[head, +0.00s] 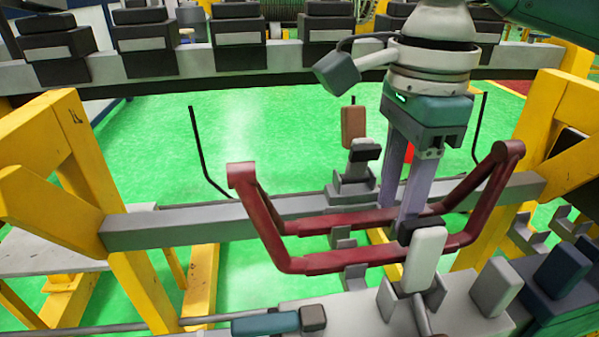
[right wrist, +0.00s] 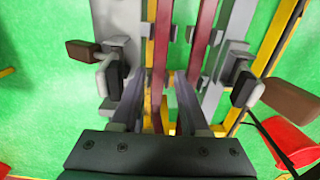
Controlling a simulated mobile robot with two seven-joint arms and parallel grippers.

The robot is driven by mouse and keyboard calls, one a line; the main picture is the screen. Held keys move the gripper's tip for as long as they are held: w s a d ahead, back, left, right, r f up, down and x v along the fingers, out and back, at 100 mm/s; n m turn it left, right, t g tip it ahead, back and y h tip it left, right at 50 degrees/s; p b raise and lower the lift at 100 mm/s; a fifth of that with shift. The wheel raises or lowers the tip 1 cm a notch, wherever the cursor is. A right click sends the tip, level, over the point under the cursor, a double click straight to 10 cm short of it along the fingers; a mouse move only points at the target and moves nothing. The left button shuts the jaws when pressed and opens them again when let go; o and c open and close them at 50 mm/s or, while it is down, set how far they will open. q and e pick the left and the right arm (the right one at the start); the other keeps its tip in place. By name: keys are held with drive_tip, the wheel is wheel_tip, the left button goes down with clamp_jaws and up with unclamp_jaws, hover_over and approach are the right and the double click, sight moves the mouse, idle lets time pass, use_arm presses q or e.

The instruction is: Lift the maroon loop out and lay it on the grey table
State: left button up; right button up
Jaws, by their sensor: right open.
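The maroon loop (head: 335,260) lies across the grey fixture in the middle of the head view, with its two long bars level and its ends rising at left and right. My right gripper (head: 401,215) points down at the loop's far bar, right of its middle. In the right wrist view the gripper (right wrist: 160,80) is open, and one maroon bar (right wrist: 161,45) runs between its fingers. The other bar (right wrist: 204,35) passes outside the right finger. Whether the fingers touch the bar cannot be told. A light grey table top (head: 45,250) shows at the left. My left gripper is out of view.
Toggle clamps with a brown pad (head: 354,124) and a white pad (head: 424,255) stand on either side of the loop. Yellow frames (head: 65,165) flank the fixture, joined by a grey beam (head: 165,230). Dark blocks line a rail behind, beyond open green floor.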

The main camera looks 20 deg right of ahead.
sight(383, 250)
wheel_tip(383, 250, down, 7)
drive_tip(key=shift+a+r+b, duration=0.15)
drive_tip(key=shift+r+b, duration=0.05)
drive_tip(key=shift+b, duration=0.5)
clamp_jaws()
idle(1.0)
